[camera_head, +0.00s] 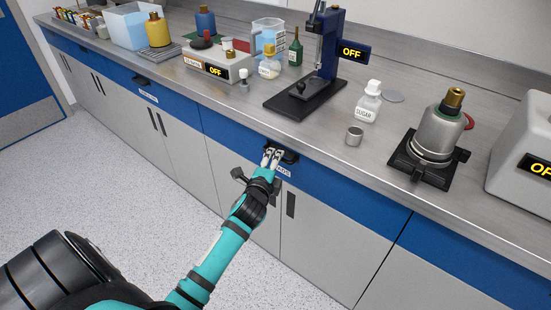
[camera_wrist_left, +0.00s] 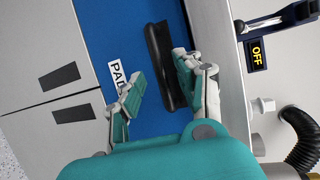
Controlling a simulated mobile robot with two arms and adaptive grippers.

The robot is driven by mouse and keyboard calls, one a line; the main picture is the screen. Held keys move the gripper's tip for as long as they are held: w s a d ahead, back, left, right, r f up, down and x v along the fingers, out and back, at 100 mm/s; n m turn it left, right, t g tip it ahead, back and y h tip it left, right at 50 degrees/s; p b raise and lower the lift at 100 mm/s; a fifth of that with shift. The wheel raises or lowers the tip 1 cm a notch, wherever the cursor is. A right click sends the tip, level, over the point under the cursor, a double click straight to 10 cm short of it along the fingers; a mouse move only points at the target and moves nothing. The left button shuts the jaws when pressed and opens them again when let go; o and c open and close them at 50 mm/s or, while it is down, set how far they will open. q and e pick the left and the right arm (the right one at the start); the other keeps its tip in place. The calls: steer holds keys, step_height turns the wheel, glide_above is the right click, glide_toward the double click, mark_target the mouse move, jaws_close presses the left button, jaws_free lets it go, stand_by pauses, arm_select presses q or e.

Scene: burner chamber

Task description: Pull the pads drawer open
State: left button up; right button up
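The pads drawer (camera_head: 345,192) has a wide blue front under the counter and looks flush with the cabinet. It also fills the middle of the left wrist view (camera_wrist_left: 105,25). Its black handle (camera_head: 289,156) is partly hidden by my left gripper (camera_head: 271,156). In the left wrist view, the handle (camera_wrist_left: 163,50) lies between the lines of the two spread fingers of my left gripper (camera_wrist_left: 155,90), closer to the right-hand finger. I cannot tell whether that finger touches it. The white label (camera_wrist_left: 117,74), partly covered, is by the other finger. My right gripper is out of view.
Grey cupboard doors (camera_head: 310,235) with dark handles are below the drawer. On the counter (camera_head: 320,138) above are a black-based stand (camera_head: 300,97), a sugar bottle (camera_head: 368,103), a metal cup (camera_head: 354,136) and a burner (camera_head: 437,135). The floor in front is clear.

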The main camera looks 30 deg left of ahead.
arm_select(q)
steer(key=shift+x, duration=1.1)
jaws_close()
steer(key=shift+s, duration=0.1)
